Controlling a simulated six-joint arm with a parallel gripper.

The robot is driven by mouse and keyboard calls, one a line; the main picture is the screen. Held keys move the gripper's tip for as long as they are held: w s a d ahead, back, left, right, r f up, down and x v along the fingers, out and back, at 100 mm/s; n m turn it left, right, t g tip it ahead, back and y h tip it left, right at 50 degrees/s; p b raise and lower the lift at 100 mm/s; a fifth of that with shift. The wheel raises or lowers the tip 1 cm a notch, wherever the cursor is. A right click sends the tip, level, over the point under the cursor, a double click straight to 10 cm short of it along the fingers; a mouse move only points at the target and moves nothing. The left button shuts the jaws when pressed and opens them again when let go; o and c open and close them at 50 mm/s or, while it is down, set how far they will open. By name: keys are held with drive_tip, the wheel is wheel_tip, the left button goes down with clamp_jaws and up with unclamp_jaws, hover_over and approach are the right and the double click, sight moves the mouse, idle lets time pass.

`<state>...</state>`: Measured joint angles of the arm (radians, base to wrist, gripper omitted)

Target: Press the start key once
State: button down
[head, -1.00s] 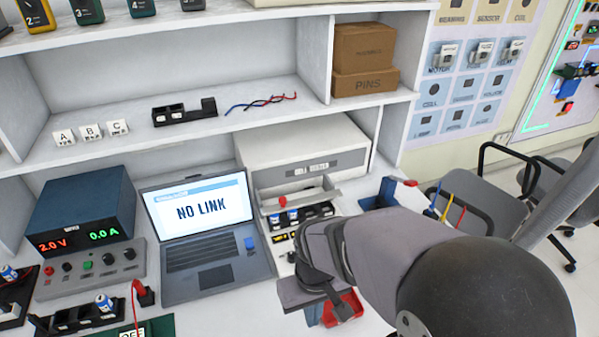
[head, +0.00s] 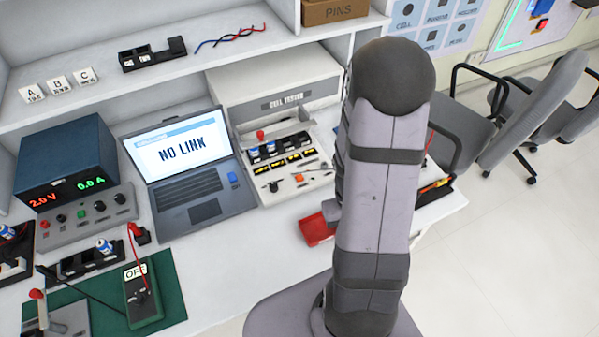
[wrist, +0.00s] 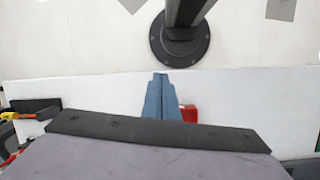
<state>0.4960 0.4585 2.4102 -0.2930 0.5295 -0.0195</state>
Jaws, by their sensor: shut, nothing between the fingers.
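I cannot make out a label reading "start" on any key. The cell tester (head: 270,85) stands right of the laptop, with a control panel (head: 285,165) at its front. The panel carries a red knob, several cells in black holders, yellow-marked strips and an orange key (head: 299,178). The power supply (head: 72,165) on the left has red, green and dark round controls. My gripper is mostly hidden behind my arm in the head view. In the wrist view its blue fingers (wrist: 161,98) are together and empty, over the white bench, touching no key that I can see.
The laptop (head: 190,165) reads "NO LINK". A red tray (head: 317,230) lies at the bench front, beside my arm. A meter reading "OFF" (head: 144,300) rests on a green mat (head: 172,290). Chairs (head: 530,125) stand right. The bench before the laptop is clear.

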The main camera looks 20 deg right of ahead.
drive_tip(key=w+d+f+n+t+h, duration=0.1)
drive_tip(key=w+d+f+n+t, duration=0.1)
drive_tip(key=w+d+f+n, duration=0.3)
wheel_tip(320, 180, up, 10)
drive_tip(key=n+t+y, duration=0.3)
drive_tip(key=n+t, duration=0.6)
drive_tip(key=t, duration=0.1)
hover_over(300, 178)
drive_tip(key=shift+s+d+f, duration=0.15)
drive_tip(key=shift+s+f, duration=0.05)
drive_tip(key=shift+s, duration=0.25)
wheel_tip(300, 178, down, 9)
drive_tip(key=b, duration=0.8)
drive_tip(key=shift+r, duration=0.1)
drive_tip(key=shift+f+b, duration=0.4)
drive_tip(key=shift+f, duration=0.05)
